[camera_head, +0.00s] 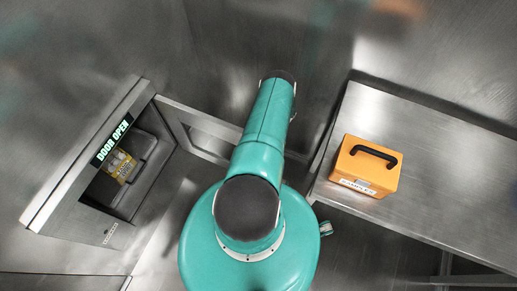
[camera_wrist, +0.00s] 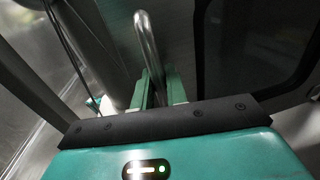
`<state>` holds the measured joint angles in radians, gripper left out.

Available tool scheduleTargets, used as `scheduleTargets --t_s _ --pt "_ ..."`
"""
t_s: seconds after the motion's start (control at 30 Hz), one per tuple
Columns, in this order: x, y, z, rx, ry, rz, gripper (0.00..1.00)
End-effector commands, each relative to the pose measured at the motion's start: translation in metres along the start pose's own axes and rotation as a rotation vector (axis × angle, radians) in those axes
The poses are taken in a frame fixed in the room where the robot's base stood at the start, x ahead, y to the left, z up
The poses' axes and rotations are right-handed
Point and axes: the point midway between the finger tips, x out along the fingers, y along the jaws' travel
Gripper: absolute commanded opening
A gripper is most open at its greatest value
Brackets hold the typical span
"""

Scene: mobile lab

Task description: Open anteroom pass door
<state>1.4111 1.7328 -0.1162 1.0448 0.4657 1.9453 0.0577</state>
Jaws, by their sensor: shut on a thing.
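The pass box (camera_head: 80,190) is on the left in the head view, with a green "DOOR OPEN" sign (camera_head: 111,141). Its door (camera_head: 190,112) stands swung out to the right, and the inside shows. My arm hides part of the door, and my gripper is hidden in the head view. In the wrist view my gripper (camera_wrist: 160,88) is shut on a curved metal handle (camera_wrist: 147,40). A dark window panel (camera_wrist: 255,45) of the door fills the right of that view.
A yellow labelled pack (camera_head: 122,166) lies inside the box. A steel bench (camera_head: 430,150) is on the right, with an orange case (camera_head: 366,170) with a black handle on it. Metal walls close in the back. Some floor shows between box and bench.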

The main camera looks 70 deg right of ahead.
Motion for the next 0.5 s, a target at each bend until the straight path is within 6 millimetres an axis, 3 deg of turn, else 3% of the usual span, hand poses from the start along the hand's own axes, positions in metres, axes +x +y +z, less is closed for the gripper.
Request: scheduleTargets --t_s 0.43,0.47,0.5 --pt "-0.0026 -0.0064 0.0001 -0.009 0.000 -0.005 0.00" --pt "-0.0026 -0.0064 0.0002 -0.009 -0.001 -0.005 0.16" --pt "-0.0026 -0.0064 0.0002 -0.009 -0.001 -0.004 0.24"
